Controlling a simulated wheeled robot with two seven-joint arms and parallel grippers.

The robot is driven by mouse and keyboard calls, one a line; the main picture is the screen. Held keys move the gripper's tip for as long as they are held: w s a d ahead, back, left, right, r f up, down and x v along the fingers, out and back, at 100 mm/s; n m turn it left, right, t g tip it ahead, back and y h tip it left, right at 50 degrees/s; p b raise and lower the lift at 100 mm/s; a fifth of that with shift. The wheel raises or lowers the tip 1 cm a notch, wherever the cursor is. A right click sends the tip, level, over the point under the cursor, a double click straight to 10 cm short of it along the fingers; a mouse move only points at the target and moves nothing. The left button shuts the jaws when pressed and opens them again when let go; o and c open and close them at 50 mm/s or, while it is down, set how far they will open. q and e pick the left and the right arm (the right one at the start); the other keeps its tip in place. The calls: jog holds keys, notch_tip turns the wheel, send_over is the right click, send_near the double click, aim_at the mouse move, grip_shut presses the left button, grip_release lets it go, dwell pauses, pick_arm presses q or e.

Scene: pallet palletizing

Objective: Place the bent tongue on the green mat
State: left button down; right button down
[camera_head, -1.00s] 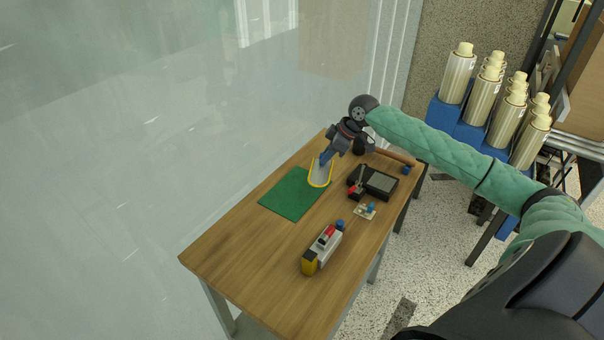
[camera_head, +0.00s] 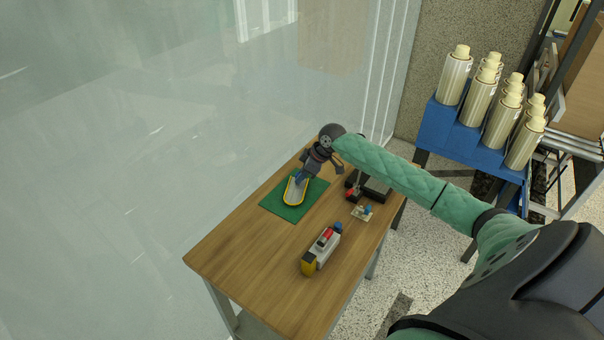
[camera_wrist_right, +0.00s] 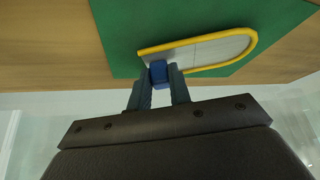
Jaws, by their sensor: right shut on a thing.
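The bent tongue (camera_head: 294,192) is a light grey plate with a yellow rim and a blue grip. It is over the green mat (camera_head: 291,212) on the wooden table; I cannot tell whether it touches the mat. My right gripper (camera_head: 303,177) is shut on its blue grip. In the right wrist view the right gripper (camera_wrist_right: 162,80) holds the blue grip between its fingers, and the grey plate (camera_wrist_right: 205,52) with its yellow rim extends over the green mat (camera_wrist_right: 150,20). My left gripper is not in view.
A grey and yellow device (camera_head: 321,252) with a red part lies on the table's near half. A small piece with a blue knob (camera_head: 362,212) and a dark box (camera_head: 376,190) lie to the right. A glass wall stands behind the table. The table's left front is clear.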

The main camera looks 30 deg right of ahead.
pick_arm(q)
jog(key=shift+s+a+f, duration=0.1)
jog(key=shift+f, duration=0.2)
pick_arm(e)
jog(key=shift+f, duration=0.3)
jog(key=c, duration=1.3)
grip_release()
jog(key=shift+s+d+r, duration=0.15)
jog(key=shift+d+r, duration=0.05)
jog(key=shift+r, duration=0.1)
pick_arm(q)
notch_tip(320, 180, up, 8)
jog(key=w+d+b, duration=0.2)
jog(key=b, duration=0.1)
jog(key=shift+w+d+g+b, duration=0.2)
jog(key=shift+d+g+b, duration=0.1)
pick_arm(e)
jog(key=v, duration=1.1)
jog(key=shift+r, duration=0.15)
